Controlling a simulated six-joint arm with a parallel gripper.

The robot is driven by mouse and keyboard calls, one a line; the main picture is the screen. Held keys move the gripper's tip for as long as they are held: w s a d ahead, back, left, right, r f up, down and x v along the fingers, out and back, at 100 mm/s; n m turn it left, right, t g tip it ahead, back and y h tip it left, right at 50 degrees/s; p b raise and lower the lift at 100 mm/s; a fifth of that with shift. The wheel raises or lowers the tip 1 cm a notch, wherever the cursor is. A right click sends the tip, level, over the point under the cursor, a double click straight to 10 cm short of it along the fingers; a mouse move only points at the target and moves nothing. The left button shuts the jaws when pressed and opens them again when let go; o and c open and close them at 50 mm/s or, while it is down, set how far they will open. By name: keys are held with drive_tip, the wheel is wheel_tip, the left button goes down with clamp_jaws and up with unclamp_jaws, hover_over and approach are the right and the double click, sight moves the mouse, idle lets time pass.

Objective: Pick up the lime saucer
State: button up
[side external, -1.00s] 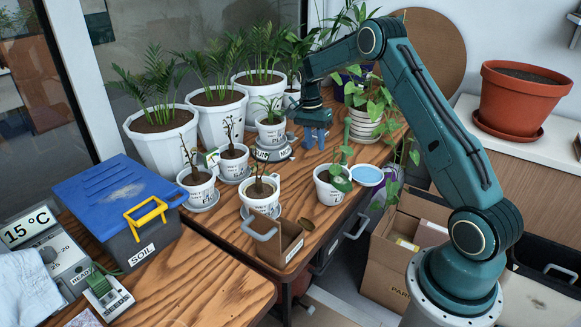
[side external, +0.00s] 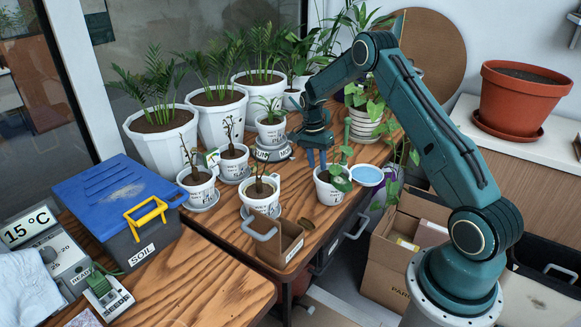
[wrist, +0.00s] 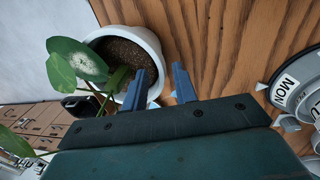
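I cannot make out a lime-coloured saucer in either view. My gripper (side external: 317,158) hangs above the table just behind the white pot with broad leaves (side external: 327,191). In the wrist view its two blue fingers (wrist: 163,66) are apart with nothing held between them. The same white pot (wrist: 153,47) is at upper left there, with its rim close to the left finger. A shallow light-blue dish (side external: 367,176) is right of that pot, near the table's right edge. Small pale pieces show by the fingertips in the wrist view; I cannot tell what they are.
Several small potted plants stand left of my gripper, including a white pot (side external: 262,198) on a saucer. A grey round device marked MON (side external: 272,153) is behind left. An open cardboard box (side external: 280,243) is at the table's front. Bare wood (wrist: 205,30) lies right of the fingers.

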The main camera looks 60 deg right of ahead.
drive_tip(key=shift+f, duration=0.4)
clamp_jaws()
idle(1.4)
